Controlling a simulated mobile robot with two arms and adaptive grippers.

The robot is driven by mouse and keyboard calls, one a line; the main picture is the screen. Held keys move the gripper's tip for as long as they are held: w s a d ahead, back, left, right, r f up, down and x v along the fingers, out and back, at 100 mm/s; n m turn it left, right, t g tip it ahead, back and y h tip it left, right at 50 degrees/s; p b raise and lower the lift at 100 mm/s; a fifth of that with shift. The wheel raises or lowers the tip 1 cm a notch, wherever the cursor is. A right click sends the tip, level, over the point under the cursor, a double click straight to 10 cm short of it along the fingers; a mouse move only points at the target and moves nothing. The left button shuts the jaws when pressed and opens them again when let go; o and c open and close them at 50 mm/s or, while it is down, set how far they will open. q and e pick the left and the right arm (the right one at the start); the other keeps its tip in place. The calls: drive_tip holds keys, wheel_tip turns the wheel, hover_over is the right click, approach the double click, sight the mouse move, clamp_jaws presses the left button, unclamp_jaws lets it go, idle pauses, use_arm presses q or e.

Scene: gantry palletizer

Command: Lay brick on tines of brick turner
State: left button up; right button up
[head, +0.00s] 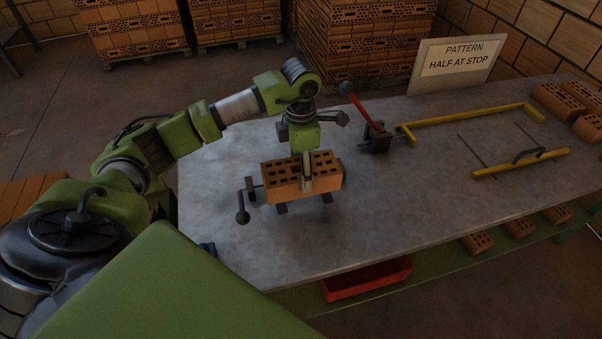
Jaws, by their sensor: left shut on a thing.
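An orange perforated brick (272,185) is in the head view, near the left part of the grey table, its holes facing up. My left gripper (306,172) reaches down over the brick and is shut on it, one finger showing against its near face. The brick is above the brick turner, whose dark tines (282,209) stick out under its near side. The turner's crank with a ball knob (242,217) is at the brick's left. I cannot tell whether the brick touches the tines; the rest of the turner is hidden behind it. My right gripper is not in view.
A clamp with a red lever (361,108) and a yellow frame (470,116) lie to the right on the table (400,215). A red bin (367,281) is below.

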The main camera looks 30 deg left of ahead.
use_arm(q)
drive_tip(key=shift+w+a+f, duration=0.2)
drive_tip(key=shift+w+f, duration=0.15)
drive_tip(key=shift+w, duration=0.1)
drive_tip(key=shift+w+a+f, duration=0.15)
drive_tip(key=shift+f, duration=0.25)
wheel_tip(320, 180, down, 2)
drive_tip(key=shift+f+p, duration=0.1)
drive_tip(key=shift+p, duration=0.75)
drive_tip(key=shift+f, duration=0.3)
drive_tip(key=shift+f, duration=0.15)
drive_tip(key=o, duration=2)
drive_tip(key=shift+f, duration=0.1)
drive_tip(key=shift+o, duration=0.4)
